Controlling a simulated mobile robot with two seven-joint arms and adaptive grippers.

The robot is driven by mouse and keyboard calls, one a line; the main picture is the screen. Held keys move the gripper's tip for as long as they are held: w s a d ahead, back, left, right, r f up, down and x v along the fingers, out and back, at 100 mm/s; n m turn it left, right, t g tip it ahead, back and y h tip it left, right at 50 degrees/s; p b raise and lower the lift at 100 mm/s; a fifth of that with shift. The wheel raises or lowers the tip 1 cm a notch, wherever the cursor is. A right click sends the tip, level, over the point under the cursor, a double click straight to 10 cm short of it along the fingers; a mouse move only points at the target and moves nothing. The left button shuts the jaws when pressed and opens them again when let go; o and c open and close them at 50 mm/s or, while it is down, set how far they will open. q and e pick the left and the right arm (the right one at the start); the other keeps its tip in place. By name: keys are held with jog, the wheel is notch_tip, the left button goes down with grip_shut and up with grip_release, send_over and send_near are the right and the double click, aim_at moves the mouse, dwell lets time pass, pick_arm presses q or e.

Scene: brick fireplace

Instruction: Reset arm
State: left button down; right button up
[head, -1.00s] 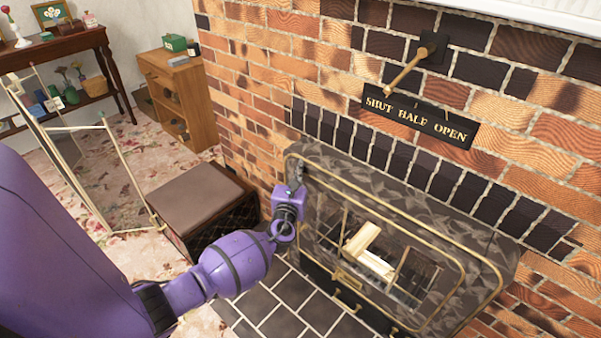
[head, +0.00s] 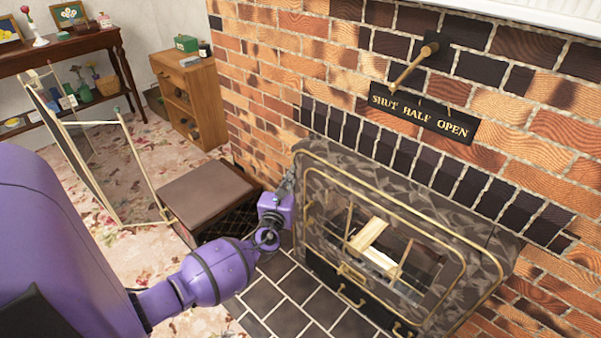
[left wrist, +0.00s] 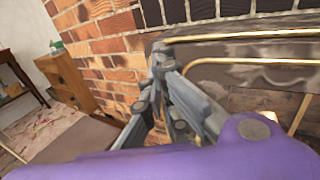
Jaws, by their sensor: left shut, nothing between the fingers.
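My left arm comes in from the left in the head view. Its gripper (head: 287,184) is at the left edge of the fireplace front (head: 420,222), near the brass rail. I cannot tell whether it touches the fireplace. In the left wrist view the grey fingers of the gripper (left wrist: 160,50) are together with nothing between them. The fireplace's brass rails show right of the fingers there. Pale logs (head: 370,236) lie behind the brass-framed front. My right gripper is in neither view.
A brown-topped box (head: 208,188) stands left of the gripper. A brass-framed folding screen (head: 140,165) stands farther left. A wooden cabinet (head: 200,90) is at the back. A brass lever (head: 412,68) sits above a "SHUT HALF OPEN" plate (head: 425,118). Dark tiles (head: 290,305) lie in front of the fireplace.

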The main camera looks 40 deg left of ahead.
pick_arm(q)
jog(key=s, duration=0.4)
jog(key=s+a, duration=0.1)
jog(key=s, duration=0.1)
jog(key=shift+f, duration=0.25)
jog(key=shift+d, duration=0.1)
